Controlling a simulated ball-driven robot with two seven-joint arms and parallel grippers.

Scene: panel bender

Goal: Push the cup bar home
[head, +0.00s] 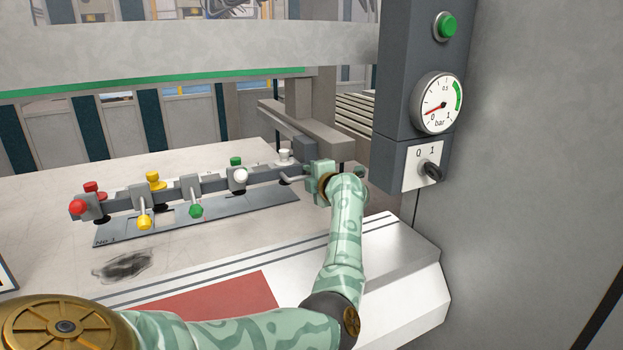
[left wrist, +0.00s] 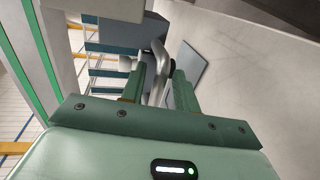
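The cup bar (head: 213,182) is a long grey bar with red, yellow, green and white cup heads. It lies over a dark plate marked No 1 on the pale table. A bent metal handle (head: 291,179) sticks out near its right end and shows in the left wrist view (left wrist: 158,60). My left gripper (head: 313,178) is at that end of the bar. Its two fingers (left wrist: 158,85) stand either side of the handle; I cannot tell whether they press on it. The gripper hides the bar's far right end. My right gripper is not in view.
A grey post and rail (head: 315,125) stand behind the bar's right end. A control column with a pressure gauge (head: 437,103), a green button (head: 445,26) and a rotary switch (head: 431,172) rises at the right. The table (head: 190,253) in front is mostly clear, with a red patch (head: 215,308).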

